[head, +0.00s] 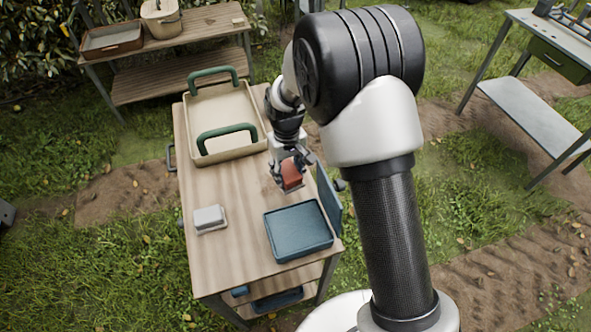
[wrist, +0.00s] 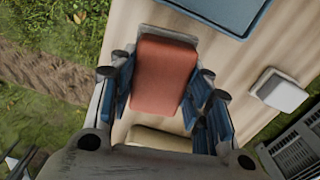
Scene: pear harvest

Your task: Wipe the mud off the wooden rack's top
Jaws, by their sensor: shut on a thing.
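My gripper (head: 290,165) is shut on a red-orange block (head: 291,178), held over the right side of the wooden rack's top (head: 225,272). In the wrist view, the block (wrist: 165,75) sits between the blue finger pads and has a pale grey far end. Whether the block touches the wood is unclear. A faint darker patch seems to show on the wood beside the gripper; I cannot tell whether it is mud. The wood under the gripper is partly hidden.
A beige tray with green handles (head: 247,142) stands behind my gripper. Another wooden stand (head: 190,27) is back left; a metal table (head: 520,105) is right.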

